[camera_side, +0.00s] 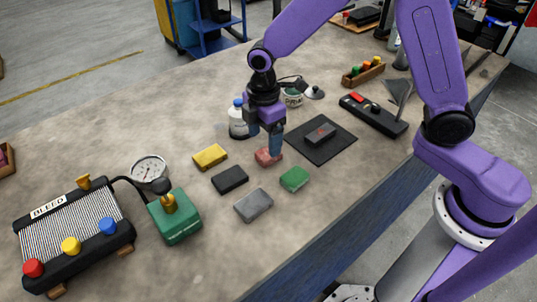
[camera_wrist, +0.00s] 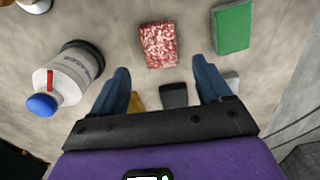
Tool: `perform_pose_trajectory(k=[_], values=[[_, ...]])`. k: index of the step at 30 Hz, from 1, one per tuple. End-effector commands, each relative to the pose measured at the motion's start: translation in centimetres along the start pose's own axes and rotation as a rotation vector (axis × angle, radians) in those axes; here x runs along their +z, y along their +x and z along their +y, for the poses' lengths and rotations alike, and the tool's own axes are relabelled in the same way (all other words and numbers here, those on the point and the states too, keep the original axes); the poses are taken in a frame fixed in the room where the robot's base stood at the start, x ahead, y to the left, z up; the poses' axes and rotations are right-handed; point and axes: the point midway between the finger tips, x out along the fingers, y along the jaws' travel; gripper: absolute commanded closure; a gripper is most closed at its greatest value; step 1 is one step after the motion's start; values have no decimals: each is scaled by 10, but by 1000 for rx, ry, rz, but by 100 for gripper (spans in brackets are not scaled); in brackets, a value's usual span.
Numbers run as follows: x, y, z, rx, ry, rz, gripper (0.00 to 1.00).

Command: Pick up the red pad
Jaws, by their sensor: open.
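The red pad (camera_side: 268,157) is a small block lying flat on the workbench, directly below my gripper (camera_side: 264,142) in the side view. In the wrist view the red pad (camera_wrist: 159,45) has a speckled red and white top. It lies just past the fingertips of my gripper (camera_wrist: 161,68), roughly centred across the gap. The two blue fingers are spread apart with nothing held between them. The side view does not show clearly how much height separates the fingertips from the pad.
Near it lie yellow (camera_side: 210,156), black (camera_side: 230,179), grey (camera_side: 253,205) and green (camera_side: 295,179) pads. A white bottle with a blue cap (camera_wrist: 62,85) stands close to one finger. A dark mat (camera_side: 338,147) bears a small block.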

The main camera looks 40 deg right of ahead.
Motion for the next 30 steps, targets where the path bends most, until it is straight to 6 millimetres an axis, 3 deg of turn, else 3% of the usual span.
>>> perform_pose_trajectory(k=[9,19,20,25,30], values=[[-1,41,-2,-3,0,-2,22],[-1,49,-2,0,0,0,22],[-1,49,-2,0,0,0,26],[-1,49,-2,0,0,0,81],[-1,48,-2,0,0,0,82]])
